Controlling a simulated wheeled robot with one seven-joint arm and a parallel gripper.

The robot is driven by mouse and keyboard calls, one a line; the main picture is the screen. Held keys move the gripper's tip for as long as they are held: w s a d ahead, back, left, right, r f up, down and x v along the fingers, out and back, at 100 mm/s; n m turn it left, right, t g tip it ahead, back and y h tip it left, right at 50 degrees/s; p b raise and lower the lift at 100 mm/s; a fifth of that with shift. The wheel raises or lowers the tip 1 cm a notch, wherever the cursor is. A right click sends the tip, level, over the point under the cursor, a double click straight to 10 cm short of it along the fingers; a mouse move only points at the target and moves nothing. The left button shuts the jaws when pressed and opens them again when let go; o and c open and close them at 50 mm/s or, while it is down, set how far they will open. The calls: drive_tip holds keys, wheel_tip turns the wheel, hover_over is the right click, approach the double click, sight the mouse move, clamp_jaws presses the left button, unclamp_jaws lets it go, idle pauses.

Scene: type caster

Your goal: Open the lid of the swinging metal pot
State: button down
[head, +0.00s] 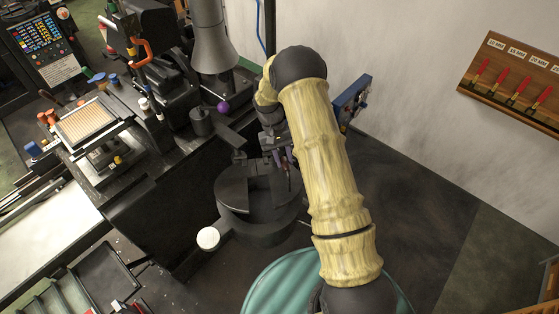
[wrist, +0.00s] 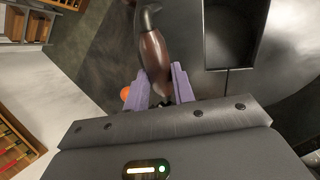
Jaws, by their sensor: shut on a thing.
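The metal pot (head: 232,211) is a dark round vessel standing in the middle of the head view, beside the workbench. Its dark top (head: 233,190) shows a straight-edged dark opening or recess; I cannot tell how far the lid is open. My gripper (head: 286,162) is at the pot's upper right edge. In the wrist view its purple fingers (wrist: 165,86) are shut on a brown handle (wrist: 154,56), one finger on each side. A dark rectangular recess (wrist: 232,32) in a grey metal surface lies right of the handle. The handle's lower end is hidden between the fingers.
A white ball-shaped knob (head: 208,238) sticks out at the pot's lower left. The crowded workbench (head: 140,195) stands left of the pot. A green round object (head: 268,284) is in front. Dark floor (head: 410,190) right of my arm is clear.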

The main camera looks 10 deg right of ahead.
drive_tip(key=shift+w+a+r, duration=0.1)
drive_tip(key=shift+w+r, duration=0.05)
drive_tip(key=shift+w, duration=0.05)
drive_tip(key=c, duration=1.2)
unclamp_jaws()
drive_tip(key=shift+s, duration=0.1)
drive_tip(key=shift+o, duration=0.2)
drive_tip(key=b+v, duration=0.5)
drive_tip(key=v, duration=1.2)
drive_tip(key=shift+r, duration=0.2)
drive_tip(key=c, duration=1)
drive_tip(key=shift+s, duration=0.35)
clamp_jaws()
drive_tip(key=s+d+f+t+y+b, duration=0.1)
drive_tip(key=s+f+t, duration=0.1)
drive_tip(key=s, duration=1.1)
drive_tip(key=s+d+f+t+y+b, duration=0.1)
drive_tip(key=s+t, duration=0.4)
drive_tip(key=s, duration=0.7)
drive_tip(key=shift+s+d+f, duration=0.35)
drive_tip(key=shift+d+f, duration=0.05)
drive_tip(key=shift+d, duration=0.15)
